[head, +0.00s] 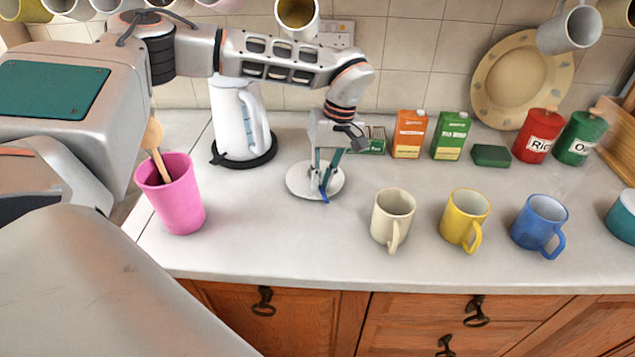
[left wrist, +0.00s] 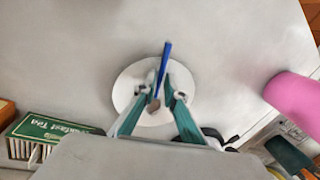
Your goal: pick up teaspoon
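The teaspoon has a blue handle (head: 323,193), and in the left wrist view its blue handle (left wrist: 166,62) runs up from a brownish bowl end. It lies over a round white saucer (head: 297,181), which also shows in the left wrist view (left wrist: 125,92). My left gripper (head: 325,181) points down over the saucer. In the left wrist view its green-sided fingers (left wrist: 162,85) stand a little apart, one on each side of the teaspoon, with a gap still visible. Part of the spoon is hidden by the fingers. My right gripper is not in view.
A cream mug (head: 392,220), a yellow mug (head: 465,218) and a blue mug (head: 539,224) stand to the right. A pink cup (head: 172,203) holding a wooden spoon and a white kettle (head: 236,120) stand left. A tea box (left wrist: 50,133) and cartons (head: 409,135) stand behind.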

